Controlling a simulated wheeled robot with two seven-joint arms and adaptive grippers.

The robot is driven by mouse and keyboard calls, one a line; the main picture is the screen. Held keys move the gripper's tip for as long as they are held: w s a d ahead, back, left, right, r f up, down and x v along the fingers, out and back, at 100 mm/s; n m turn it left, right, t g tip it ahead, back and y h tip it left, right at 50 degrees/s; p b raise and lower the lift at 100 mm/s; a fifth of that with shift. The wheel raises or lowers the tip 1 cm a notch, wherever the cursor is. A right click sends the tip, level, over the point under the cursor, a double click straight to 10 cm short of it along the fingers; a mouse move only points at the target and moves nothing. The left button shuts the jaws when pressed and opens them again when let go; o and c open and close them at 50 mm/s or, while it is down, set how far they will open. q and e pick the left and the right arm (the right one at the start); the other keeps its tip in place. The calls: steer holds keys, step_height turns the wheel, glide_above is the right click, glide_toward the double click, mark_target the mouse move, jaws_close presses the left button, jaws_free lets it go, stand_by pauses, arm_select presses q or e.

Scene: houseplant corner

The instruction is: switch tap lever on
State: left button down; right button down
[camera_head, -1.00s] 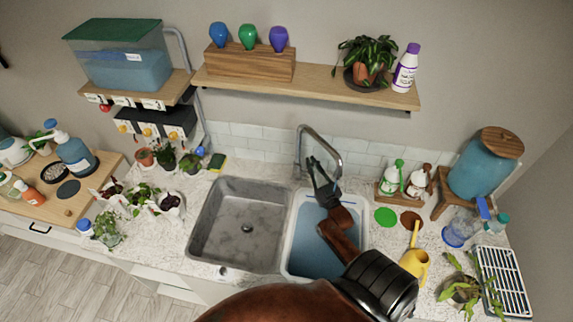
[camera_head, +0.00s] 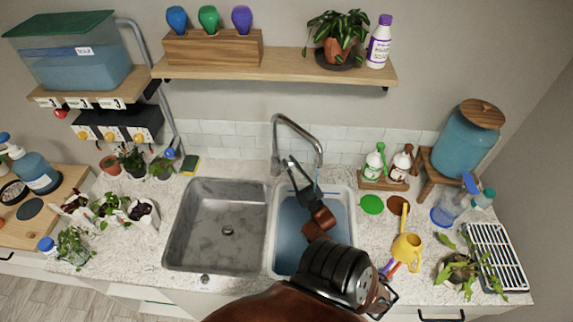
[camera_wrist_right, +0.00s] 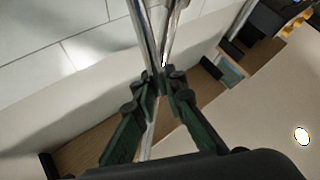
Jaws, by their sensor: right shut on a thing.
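The chrome tap (camera_head: 275,138) stands behind the double sink, with its spout arching over the right basin. My right gripper (camera_head: 289,161) reaches over that basin to the tap. In the right wrist view, the dark green fingers (camera_wrist_right: 160,82) are shut around a slim chrome part, the tap lever (camera_wrist_right: 164,58). In the head view the lever is too small and covered to make out. A thin pale streak, like water, hangs below the spout end. My left gripper is out of view.
The left basin (camera_head: 215,215) is grey and empty; the right basin (camera_head: 283,258) looks blue inside. A yellow watering can (camera_head: 407,250), a spray bottle (camera_head: 446,212) and a drying rack (camera_head: 500,262) stand on the right. A sponge (camera_head: 191,165) lies behind the left basin.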

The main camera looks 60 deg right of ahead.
steer(key=shift+s+f, duration=0.3)
steer(key=shift+f, duration=0.1)
steer(key=c, duration=2.4)
jaws_free()
steer(key=shift+o, duration=0.8)
steer(key=shift+s, duration=0.15)
steer(key=shift+o, duration=1.3)
steer(key=shift+r, duration=0.15)
steer(key=shift+w, duration=0.35)
steer(key=shift+s+r, duration=0.1)
steer(key=shift+r, duration=0.4)
step_height(320, 180, up, 9)
steer(key=shift+r, duration=0.1)
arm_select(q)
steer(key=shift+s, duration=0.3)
